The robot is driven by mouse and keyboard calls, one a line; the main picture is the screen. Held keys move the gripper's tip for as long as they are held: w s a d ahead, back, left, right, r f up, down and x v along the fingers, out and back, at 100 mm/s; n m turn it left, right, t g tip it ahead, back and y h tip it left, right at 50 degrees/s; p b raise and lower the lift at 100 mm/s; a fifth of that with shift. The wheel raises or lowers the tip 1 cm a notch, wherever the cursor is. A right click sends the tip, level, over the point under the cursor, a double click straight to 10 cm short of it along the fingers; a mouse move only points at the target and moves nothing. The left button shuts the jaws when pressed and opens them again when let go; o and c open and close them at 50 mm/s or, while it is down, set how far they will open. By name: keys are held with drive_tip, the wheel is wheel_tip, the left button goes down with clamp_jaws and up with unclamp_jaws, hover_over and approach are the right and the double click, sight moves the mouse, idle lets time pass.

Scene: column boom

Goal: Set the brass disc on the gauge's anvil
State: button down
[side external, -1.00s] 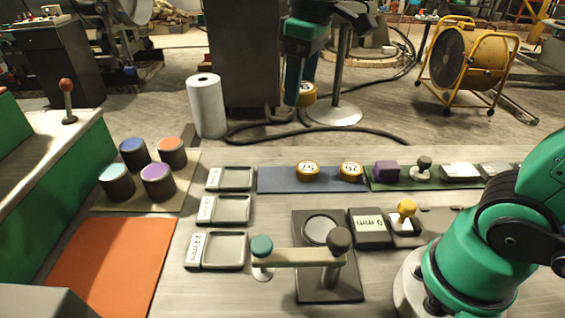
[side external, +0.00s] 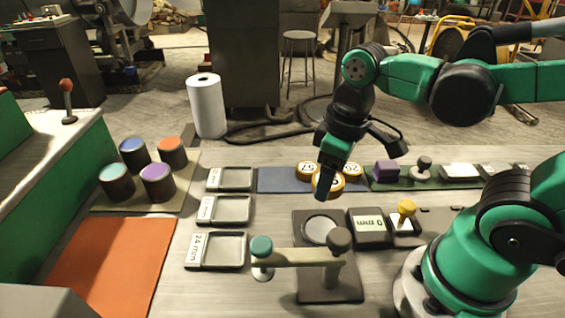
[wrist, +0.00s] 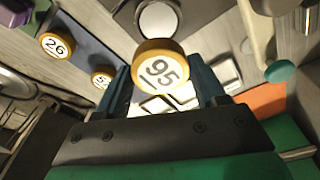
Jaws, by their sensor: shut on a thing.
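My gripper (side external: 324,180) is shut on a brass disc (side external: 327,185). In the wrist view the disc (wrist: 160,66) sits between the two fingers and its pale top reads 95. The gauge (side external: 341,284) has a dark base plate, a beige bar with a teal knob and a dark knob, and a round pale anvil (side external: 319,230). The anvil is bare and also shows in the wrist view (wrist: 162,20). The held disc is in the air, behind and above the anvil in the side view, and apart from it.
Two more brass discs, 57 (side external: 305,170) and 26 (side external: 351,169), rest on the blue mat (side external: 275,182). A display (side external: 369,225) reading 0 mm and a yellow-knobbed lever (side external: 406,210) stand right of the anvil. Labelled trays (side external: 240,262) are empty at left.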

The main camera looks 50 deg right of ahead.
sight(320, 228)
drive_tip(key=shift+f, duration=4.8)
drive_tip(key=shift+c, duration=0.4)
unclamp_jaws()
drive_tip(key=shift+r, duration=0.1)
drive_tip(key=shift+s+d+r, duration=0.1)
drive_tip(key=shift+s+r, duration=0.15)
drive_tip(key=shift+r, duration=1.65)
drive_tip(key=shift+s+d+r, duration=0.1)
drive_tip(key=shift+s+r, duration=0.1)
drive_tip(key=shift+r, duration=1.65)
drive_tip(key=shift+s+r, duration=0.25)
drive_tip(key=shift+r, duration=1.65)
drive_tip(key=w+d+m+t, duration=0.1)
drive_tip(key=w+m+t, duration=0.2)
drive_tip(key=w+t, duration=0.2)
drive_tip(key=shift+w+d+r+t, duration=0.3)
drive_tip(key=shift+w+d+t, duration=0.1)
drive_tip(key=shift+w, duration=0.1)
